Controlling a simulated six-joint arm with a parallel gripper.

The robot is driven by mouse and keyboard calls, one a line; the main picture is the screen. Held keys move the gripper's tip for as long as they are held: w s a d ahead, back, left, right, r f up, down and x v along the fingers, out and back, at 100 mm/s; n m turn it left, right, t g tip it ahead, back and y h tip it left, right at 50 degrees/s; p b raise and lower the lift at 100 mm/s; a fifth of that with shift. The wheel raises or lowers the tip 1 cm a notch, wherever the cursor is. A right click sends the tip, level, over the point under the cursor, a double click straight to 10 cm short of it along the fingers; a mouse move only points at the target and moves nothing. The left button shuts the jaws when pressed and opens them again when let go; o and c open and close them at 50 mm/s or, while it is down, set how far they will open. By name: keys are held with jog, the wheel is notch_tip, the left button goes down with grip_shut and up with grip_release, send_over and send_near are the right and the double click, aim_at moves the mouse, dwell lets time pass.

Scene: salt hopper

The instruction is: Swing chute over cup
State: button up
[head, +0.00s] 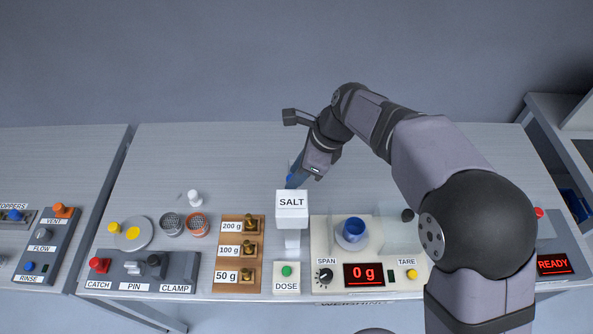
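The salt hopper (292,214) is a white box labelled SALT above a base with a green DOSE button (287,270). A short white piece (292,241) shows below the box; I cannot tell whether it is the chute or the stand. The blue cup (355,229) stands on the pan of the scale (331,248), to the right of the hopper. My gripper (297,179) points down just behind the hopper. Blue shows at its fingertips, and the hopper box partly hides them. I cannot see whether it is open or holds anything.
The scale display (365,275) reads 0 g. Clear panels surround the pan. Weights stand on a wooden block (227,263) left of the hopper. A grey panel (182,270) labelled CATCH, PIN, CLAMP is further left. The back left of the table is mostly clear.

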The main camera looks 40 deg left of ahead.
jog(key=shift+c, duration=0.4)
grip_shut()
jog(key=shift+w+d+m+t+p, duration=0.35)
jog(key=shift+d+m, duration=0.1)
jog(key=shift+m, duration=0.35)
jog(key=shift+o, duration=0.4)
grip_release()
jog(key=b+v, duration=0.2)
jog(key=v, duration=0.5)
jog(key=shift+d+r, duration=0.1)
jog(key=shift+r, duration=0.05)
